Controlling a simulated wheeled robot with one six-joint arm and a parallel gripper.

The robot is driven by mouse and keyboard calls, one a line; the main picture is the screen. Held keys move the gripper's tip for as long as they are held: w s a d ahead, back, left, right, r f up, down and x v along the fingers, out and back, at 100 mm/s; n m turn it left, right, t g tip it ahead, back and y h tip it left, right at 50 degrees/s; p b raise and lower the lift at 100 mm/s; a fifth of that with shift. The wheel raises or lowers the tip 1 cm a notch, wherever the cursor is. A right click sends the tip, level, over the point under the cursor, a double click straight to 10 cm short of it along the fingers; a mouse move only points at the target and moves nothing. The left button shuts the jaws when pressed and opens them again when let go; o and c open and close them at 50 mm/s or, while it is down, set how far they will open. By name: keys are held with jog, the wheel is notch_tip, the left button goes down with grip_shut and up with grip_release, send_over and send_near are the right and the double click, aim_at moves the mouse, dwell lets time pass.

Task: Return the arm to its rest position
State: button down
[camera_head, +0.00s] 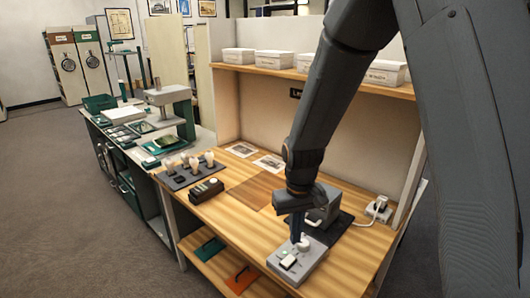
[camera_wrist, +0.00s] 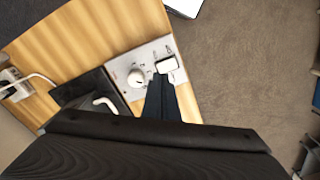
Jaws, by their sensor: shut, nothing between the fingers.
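My dark arm (camera_head: 325,100) reaches down from the top right over the wooden workbench (camera_head: 245,215). My gripper (camera_head: 296,238) is low over a grey control box (camera_head: 308,264) near the bench's front edge. The box carries a round white knob (camera_head: 304,244) and a white rocker (camera_head: 288,262). In the wrist view, my gripper (camera_wrist: 161,76) shows its fingers together and empty, with the tips near the rocker (camera_wrist: 167,65) and beside the knob (camera_wrist: 136,78). I cannot tell whether the tips touch the box.
A grey device (camera_head: 326,210) on a black mat stands just behind the gripper. A power strip (camera_head: 378,210) lies at the right. A shelf (camera_head: 300,73) with several white boxes hangs behind the arm. A dark rack (camera_head: 188,172) stands left; the bench's middle is clear.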

jog(key=s+d+r+m+t+b, duration=0.1)
jog(key=s+d+r+m+b, duration=0.1)
jog(key=s+d, duration=0.7)
notch_tip(320, 180, up, 2)
jog(key=s+b, duration=0.1)
jog(key=s, duration=0.1)
jog(key=shift+s+m, duration=0.3)
jog(key=shift+m, duration=0.1)
